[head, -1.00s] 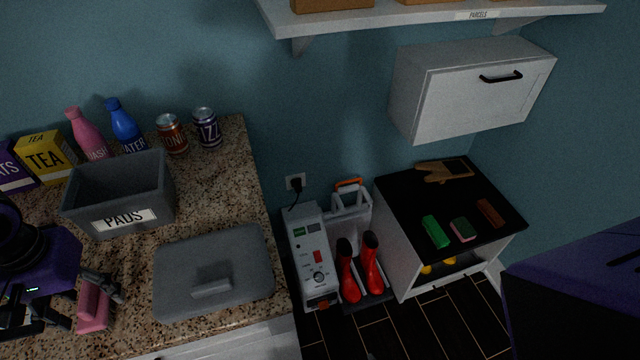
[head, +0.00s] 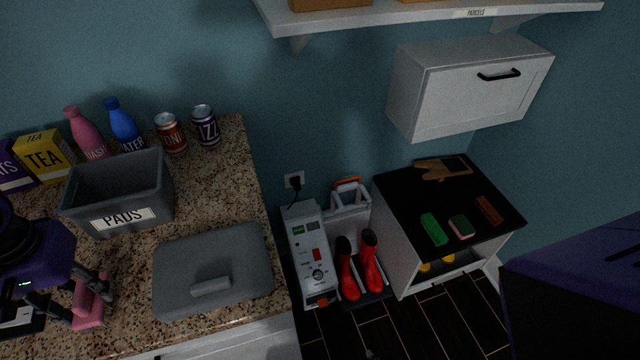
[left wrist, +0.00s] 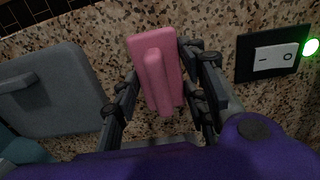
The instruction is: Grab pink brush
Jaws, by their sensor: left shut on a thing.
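The pink brush (head: 92,304) is at the lower left of the head view, over the granite counter. It also shows in the left wrist view (left wrist: 155,62) as a pink block with a raised handle bar. My left gripper (head: 88,292) is shut on the brush, with its dark fingers on either side of it. In the left wrist view the fingers (left wrist: 160,90) flank the pink body. I cannot tell whether the brush still touches the counter. My right gripper is not in view.
A grey bin labelled PADS (head: 120,190) stands behind the brush. A grey lid (head: 213,270) lies to its right. Bottles, cans and boxes line the wall. A switch panel (left wrist: 272,56) is beside the brush. A black-topped cabinet (head: 400,195) holds several blocks.

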